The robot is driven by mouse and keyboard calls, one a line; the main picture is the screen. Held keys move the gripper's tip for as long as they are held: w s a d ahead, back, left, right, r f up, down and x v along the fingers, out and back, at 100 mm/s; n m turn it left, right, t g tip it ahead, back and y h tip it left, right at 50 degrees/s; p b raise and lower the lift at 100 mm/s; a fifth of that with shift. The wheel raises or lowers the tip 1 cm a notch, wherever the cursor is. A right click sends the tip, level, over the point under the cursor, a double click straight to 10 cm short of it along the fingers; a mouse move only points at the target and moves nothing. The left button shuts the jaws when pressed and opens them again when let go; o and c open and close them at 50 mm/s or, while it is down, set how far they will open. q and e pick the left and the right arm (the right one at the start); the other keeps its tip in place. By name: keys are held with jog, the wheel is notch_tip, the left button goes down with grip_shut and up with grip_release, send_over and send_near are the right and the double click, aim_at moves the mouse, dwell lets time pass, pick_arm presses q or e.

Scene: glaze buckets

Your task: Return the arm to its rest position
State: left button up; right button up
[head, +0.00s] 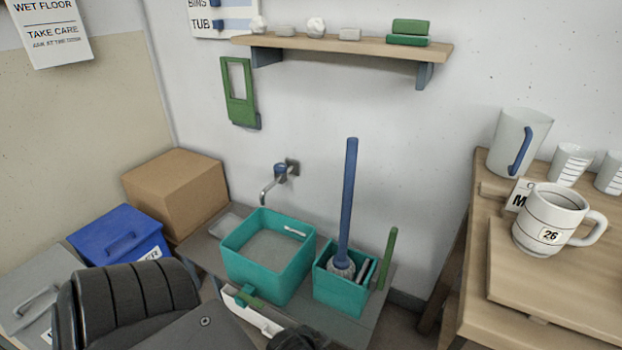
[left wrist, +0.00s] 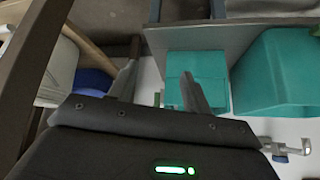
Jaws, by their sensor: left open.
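My left arm comes in from the lower left of the head view as dark, ribbed links. Its fingertips cannot be made out there. In the left wrist view my left gripper (left wrist: 158,88) has its two grey fingers apart, with nothing between them. Beyond the fingers, in that view, are a small teal bucket (left wrist: 195,65) and a larger teal bucket (left wrist: 275,70), apart from the fingers as far as I can tell. My right gripper is not in view.
The large teal bucket (head: 262,276) and small one (head: 340,291), holding a tall blue-handled brush (head: 348,200), stand on a grey counter under a tap (head: 275,180). A blue box (head: 115,236) and cardboard box (head: 175,190) are left. A wooden table with a mug (head: 550,220) is right.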

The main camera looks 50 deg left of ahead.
pick_arm(q)
jog(key=s+d+f+m+g, duration=0.1)
jog(key=s+d+f+g, duration=0.2)
jog(key=s, duration=0.5)
jog(key=shift+s+d+f+m+g+h, duration=0.3)
jog(key=shift+s+d+g, duration=0.1)
jog(key=shift+d, duration=0.2)
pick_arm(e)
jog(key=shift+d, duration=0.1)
pick_arm(q)
jog(key=shift+w, duration=0.1)
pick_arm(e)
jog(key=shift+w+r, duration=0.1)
